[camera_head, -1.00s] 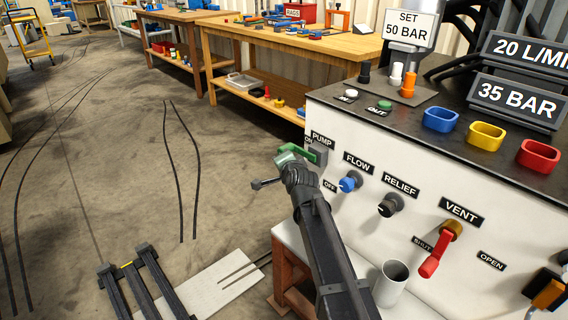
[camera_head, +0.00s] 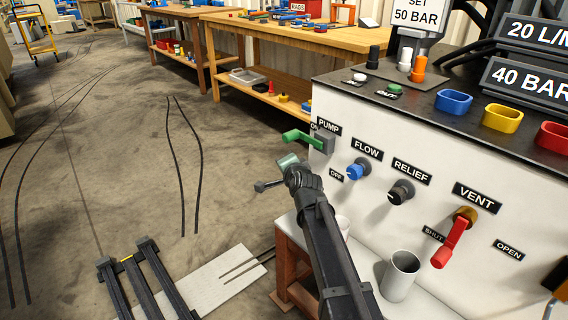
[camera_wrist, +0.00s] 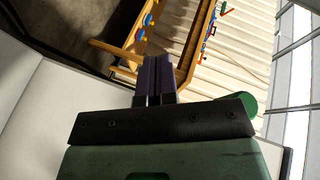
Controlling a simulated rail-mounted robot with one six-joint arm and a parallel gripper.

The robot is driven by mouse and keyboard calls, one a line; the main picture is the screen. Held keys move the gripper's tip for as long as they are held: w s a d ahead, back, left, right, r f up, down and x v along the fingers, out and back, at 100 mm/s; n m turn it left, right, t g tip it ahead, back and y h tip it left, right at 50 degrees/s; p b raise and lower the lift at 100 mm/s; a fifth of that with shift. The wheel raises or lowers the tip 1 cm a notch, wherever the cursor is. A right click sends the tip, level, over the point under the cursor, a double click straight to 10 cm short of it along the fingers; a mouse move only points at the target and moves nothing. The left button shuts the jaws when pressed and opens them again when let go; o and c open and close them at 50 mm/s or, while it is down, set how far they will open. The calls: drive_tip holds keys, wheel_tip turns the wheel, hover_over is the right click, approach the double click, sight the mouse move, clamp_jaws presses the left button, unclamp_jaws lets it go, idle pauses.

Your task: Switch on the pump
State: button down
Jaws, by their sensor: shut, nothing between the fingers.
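The PUMP switch is a grey block (camera_head: 324,144) with a green lever (camera_head: 298,138) at the left end of the white panel. ON is marked above it and OFF (camera_head: 336,175) below. The lever sticks out to the left, nearer the height of ON. My gripper (camera_head: 287,160) is just below the lever in the head view, with a small gap showing between them; its fingertips are hidden there. In the wrist view my gripper (camera_wrist: 156,66) has its two dark fingers together with nothing between. A green rounded piece (camera_wrist: 248,104) shows beside it, perhaps the lever.
The blue FLOW knob (camera_head: 356,170), black RELIEF knob (camera_head: 400,193) and red VENT lever (camera_head: 450,243) lie to the right along the panel. A grey cup (camera_head: 400,277) stands on the ledge below. The floor to the left is open.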

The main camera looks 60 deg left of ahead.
drive_tip(key=s+d+f+b, duration=0.1)
drive_tip(key=d+f+b, duration=0.2)
drive_tip(key=d, duration=0.4)
drive_tip(key=shift+s+d+f, duration=0.3)
drive_tip(key=shift+s+f, duration=0.05)
